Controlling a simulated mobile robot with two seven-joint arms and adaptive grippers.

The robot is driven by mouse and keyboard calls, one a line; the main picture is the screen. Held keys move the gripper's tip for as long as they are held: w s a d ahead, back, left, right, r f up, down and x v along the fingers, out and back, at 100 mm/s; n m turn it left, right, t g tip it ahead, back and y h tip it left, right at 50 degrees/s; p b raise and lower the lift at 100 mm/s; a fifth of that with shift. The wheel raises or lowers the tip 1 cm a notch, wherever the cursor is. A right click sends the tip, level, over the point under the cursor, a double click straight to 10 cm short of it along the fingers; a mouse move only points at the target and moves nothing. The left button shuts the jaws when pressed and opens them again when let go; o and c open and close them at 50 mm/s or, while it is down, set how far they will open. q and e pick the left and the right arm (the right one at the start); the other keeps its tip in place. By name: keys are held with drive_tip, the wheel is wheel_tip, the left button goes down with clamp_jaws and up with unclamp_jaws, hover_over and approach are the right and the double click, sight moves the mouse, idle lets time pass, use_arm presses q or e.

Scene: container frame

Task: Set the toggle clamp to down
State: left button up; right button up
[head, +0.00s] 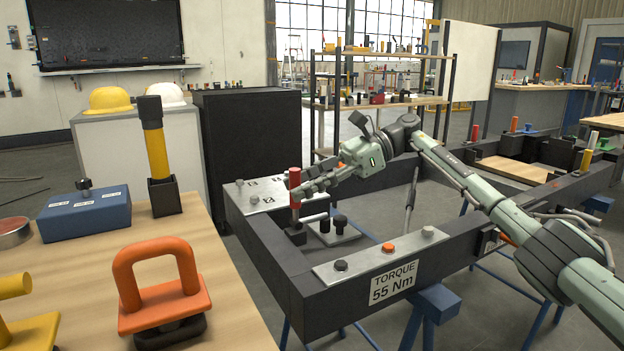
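The toggle clamp has a red handle (295,180) that stands upright. Its dark base (296,236) is on the inner side of the black frame (268,240), with a short silver bar and black posts beside it. My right gripper (301,191) reaches in from the right, its fingers level with the handle's middle. The fingertips overlap the handle in the head view. Whether they touch or close on it cannot be made out. My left gripper is not in view.
A wooden table (225,290) at the left holds an orange-handled tool (160,285), a blue box (86,213) and a yellow-handled tool (155,150) in a black holder. A black cabinet (250,140) stands behind.

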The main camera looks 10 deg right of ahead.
drive_tip(key=v, duration=1.2)
drive_tip(key=shift+s+f, duration=0.1)
drive_tip(key=shift+s, duration=0.05)
